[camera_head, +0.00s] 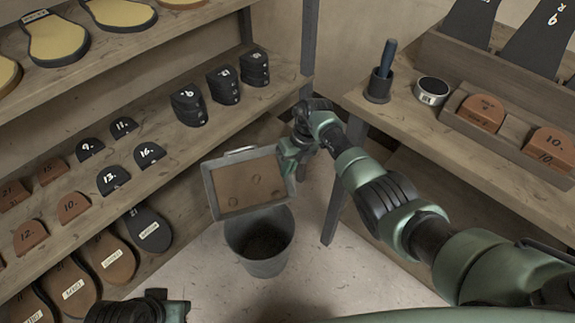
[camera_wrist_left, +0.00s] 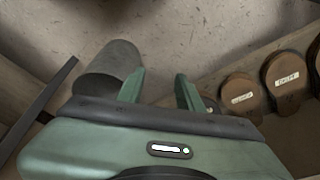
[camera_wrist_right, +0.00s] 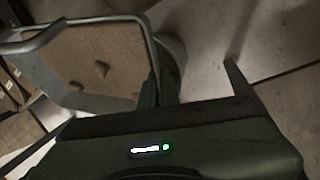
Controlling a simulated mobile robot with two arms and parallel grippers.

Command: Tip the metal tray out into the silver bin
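The metal tray (camera_head: 208,190) is a grey rectangular tray with a brown inside and a few small dark pieces on it. It is held tilted, its open face towards the head camera, just above and behind the silver bin (camera_head: 266,266). My right gripper (camera_head: 296,160) is shut on the tray's right rim; the tray also shows in the right wrist view (camera_wrist_right: 70,95). The bin is a grey round bucket standing on the floor, its inside dark. It also shows in the left wrist view (camera_wrist_left: 112,62). My left gripper (camera_wrist_left: 160,85) is open and empty, low at the left.
A shelf unit (camera_head: 165,145) with several soles and heel pieces stands at the left. A bench (camera_head: 405,125) at the right carries a blue-handled tool in a cup, a round tin and a wooden box. Its leg (camera_head: 334,205) stands right of the bin. The floor in front is clear.

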